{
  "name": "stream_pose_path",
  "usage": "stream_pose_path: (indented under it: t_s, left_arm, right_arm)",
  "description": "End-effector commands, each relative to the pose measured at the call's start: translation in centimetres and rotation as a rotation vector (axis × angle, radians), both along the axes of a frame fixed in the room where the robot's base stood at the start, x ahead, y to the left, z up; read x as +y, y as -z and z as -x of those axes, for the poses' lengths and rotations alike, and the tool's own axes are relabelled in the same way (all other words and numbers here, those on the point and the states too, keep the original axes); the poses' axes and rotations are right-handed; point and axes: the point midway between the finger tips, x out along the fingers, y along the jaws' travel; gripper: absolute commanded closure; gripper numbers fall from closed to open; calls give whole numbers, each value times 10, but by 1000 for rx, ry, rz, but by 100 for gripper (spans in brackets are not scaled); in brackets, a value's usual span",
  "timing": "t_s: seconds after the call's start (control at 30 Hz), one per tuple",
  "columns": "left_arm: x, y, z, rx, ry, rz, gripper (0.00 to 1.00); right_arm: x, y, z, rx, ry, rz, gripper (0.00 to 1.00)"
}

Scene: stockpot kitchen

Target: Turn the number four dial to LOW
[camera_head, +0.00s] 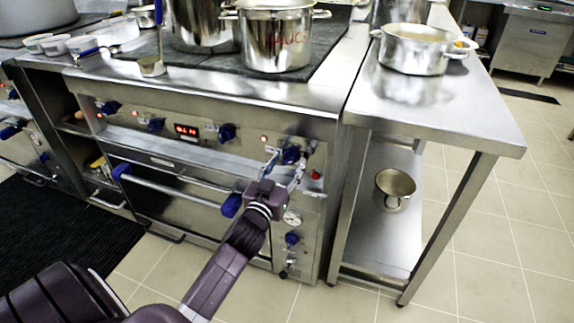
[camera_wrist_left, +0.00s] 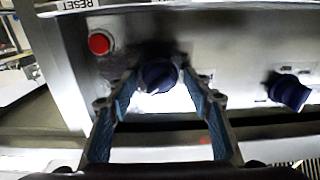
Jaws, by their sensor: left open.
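The number four dial, a dark blue knob (camera_head: 291,155), is on the oven's front panel at its right end, left of a red button (camera_head: 316,175). My left gripper (camera_head: 285,160) is in front of it, open, with a finger on either side of the knob. In the left wrist view the knob (camera_wrist_left: 158,75) shows between the two open fingertips. I cannot tell whether the fingers touch it. The dial's markings are too small or hidden to read.
Another blue dial (camera_head: 226,131) and a red display (camera_head: 187,130) sit further left on the panel. A blue-ended oven handle (camera_head: 175,187) runs below. A steel table (camera_head: 440,112) with a pot (camera_head: 414,55) stands at right. A stockpot (camera_head: 275,40) is on the stove.

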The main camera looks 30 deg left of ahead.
Motion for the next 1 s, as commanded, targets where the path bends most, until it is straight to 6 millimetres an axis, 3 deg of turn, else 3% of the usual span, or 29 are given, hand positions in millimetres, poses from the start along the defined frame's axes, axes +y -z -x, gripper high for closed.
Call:
stream_pose_path:
  t_s: [0.27, 0.63, 1.0]
  left_arm:
    - [0, 0, -1, 0, 0, 0, 53]
    - [0, 0, -1, 0, 1, 0, 94]
    - [0, -2, -1, 14, 1, -56, 95]
  right_arm:
    - [0, 0, 0, 0, 0, 0, 71]
    - [0, 0, 0, 0, 0, 0, 71]
    - [0, -6, 0, 0, 0, 0, 71]
